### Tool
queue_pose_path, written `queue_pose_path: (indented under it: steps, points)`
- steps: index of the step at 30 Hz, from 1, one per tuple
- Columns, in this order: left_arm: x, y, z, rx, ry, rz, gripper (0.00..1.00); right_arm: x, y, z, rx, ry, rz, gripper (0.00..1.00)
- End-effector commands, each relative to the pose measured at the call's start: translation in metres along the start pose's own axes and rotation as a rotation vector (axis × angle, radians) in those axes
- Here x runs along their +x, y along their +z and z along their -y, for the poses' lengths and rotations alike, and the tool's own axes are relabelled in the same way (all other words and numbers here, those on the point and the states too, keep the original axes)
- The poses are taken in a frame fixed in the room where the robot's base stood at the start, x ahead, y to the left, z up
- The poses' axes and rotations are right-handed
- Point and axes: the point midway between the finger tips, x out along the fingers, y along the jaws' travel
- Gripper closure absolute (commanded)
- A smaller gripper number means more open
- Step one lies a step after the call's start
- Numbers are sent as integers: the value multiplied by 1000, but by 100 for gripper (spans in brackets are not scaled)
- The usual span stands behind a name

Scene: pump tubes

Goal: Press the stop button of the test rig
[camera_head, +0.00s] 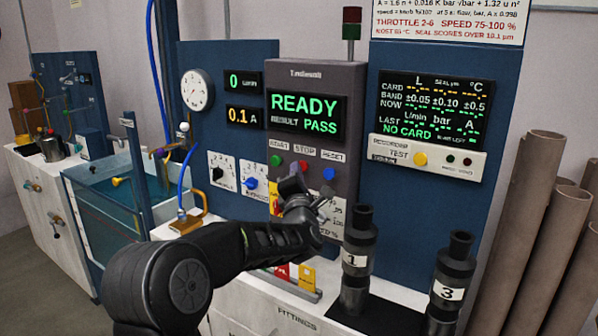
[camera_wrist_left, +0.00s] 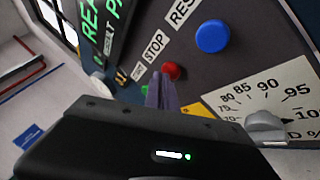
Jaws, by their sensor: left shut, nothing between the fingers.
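The red stop button (camera_head: 303,167) sits under the STOP label on the grey panel of the test rig (camera_head: 345,80), between a green button (camera_head: 276,160) and a blue button (camera_head: 329,174). My left gripper (camera_head: 291,184) is just below and in front of the button row, with its fingers shut and empty. In the left wrist view its fingertips (camera_wrist_left: 160,90) overlap the lower left of the red stop button (camera_wrist_left: 172,70) in the picture. I cannot tell whether they touch it. The rig's screen (camera_head: 305,115) reads READY and RESULT PASS. My right gripper is not in view.
The blue reset button (camera_wrist_left: 212,36) and a dial knob (camera_wrist_left: 265,127) are close by. Black cylinders marked 1 (camera_head: 357,262) and 3 (camera_head: 449,293) stand on the counter at right. A water tank (camera_head: 115,205) is at left. Brown tubes (camera_head: 530,220) lean at far right.

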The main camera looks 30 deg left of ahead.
Motion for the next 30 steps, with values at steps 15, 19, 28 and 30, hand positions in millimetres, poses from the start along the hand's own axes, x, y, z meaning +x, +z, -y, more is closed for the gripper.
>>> queue_pose_path:
  steps: [15, 19, 28, 30]
  points:
    - [-17, -3, -10, -4, 6, 14, 100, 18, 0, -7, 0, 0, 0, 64]
    - [-28, -11, -15, -3, 5, 11, 100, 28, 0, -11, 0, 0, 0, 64]
    - [-47, -23, -26, -1, 2, 6, 100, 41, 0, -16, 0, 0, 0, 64]
    - [-48, -23, -27, -1, 1, 6, 100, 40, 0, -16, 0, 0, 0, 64]
